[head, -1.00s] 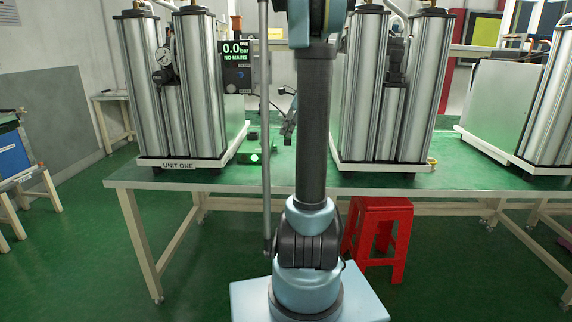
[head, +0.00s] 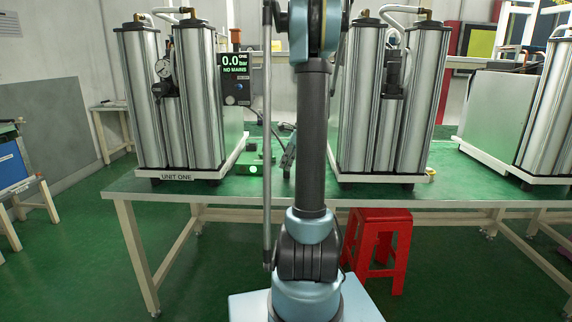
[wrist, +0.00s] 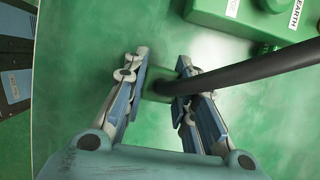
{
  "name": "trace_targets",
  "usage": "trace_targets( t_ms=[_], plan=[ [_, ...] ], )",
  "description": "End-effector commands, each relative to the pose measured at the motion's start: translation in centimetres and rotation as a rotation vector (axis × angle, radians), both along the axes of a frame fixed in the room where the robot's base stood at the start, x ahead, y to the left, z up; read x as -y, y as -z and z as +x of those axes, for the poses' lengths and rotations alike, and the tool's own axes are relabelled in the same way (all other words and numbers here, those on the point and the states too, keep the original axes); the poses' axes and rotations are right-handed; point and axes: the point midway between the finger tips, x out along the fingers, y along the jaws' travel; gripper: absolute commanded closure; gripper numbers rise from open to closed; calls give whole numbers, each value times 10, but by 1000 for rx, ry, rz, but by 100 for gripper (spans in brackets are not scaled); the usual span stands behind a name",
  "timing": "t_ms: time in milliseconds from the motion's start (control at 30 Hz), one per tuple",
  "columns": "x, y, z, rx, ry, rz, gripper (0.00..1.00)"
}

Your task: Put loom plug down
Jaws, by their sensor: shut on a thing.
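My gripper (wrist: 160,80) is shut on the loom plug (wrist: 158,88), a small dark green block between the fingertips in the wrist view. A thick black cable (wrist: 250,68) runs from it to the right edge, partly in front of the right finger. The fingers hide part of the plug. The green tabletop (wrist: 85,75) lies below; I cannot tell whether the plug touches it. In the head view my gripper (head: 288,156) is low over the green table (head: 330,187) between two column units, partly behind my arm. The plug is not discernible there.
A green box (wrist: 235,18) with an EARTH label lies close at the upper right of the wrist view. Unit one (head: 178,105) stands left, another column unit (head: 385,105) right. A display (head: 235,75) reads 0.0 bar, NO MAINS. A red stool (head: 378,250) is beneath.

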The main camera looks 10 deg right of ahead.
Motion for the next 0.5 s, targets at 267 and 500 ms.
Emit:
trace_targets(
  t_ms=[267, 500],
  plan=[
    [0, 1, 0, 0, 0, 0, 66],
    [0, 1, 0, 0, 0, 0, 55]
  ],
)
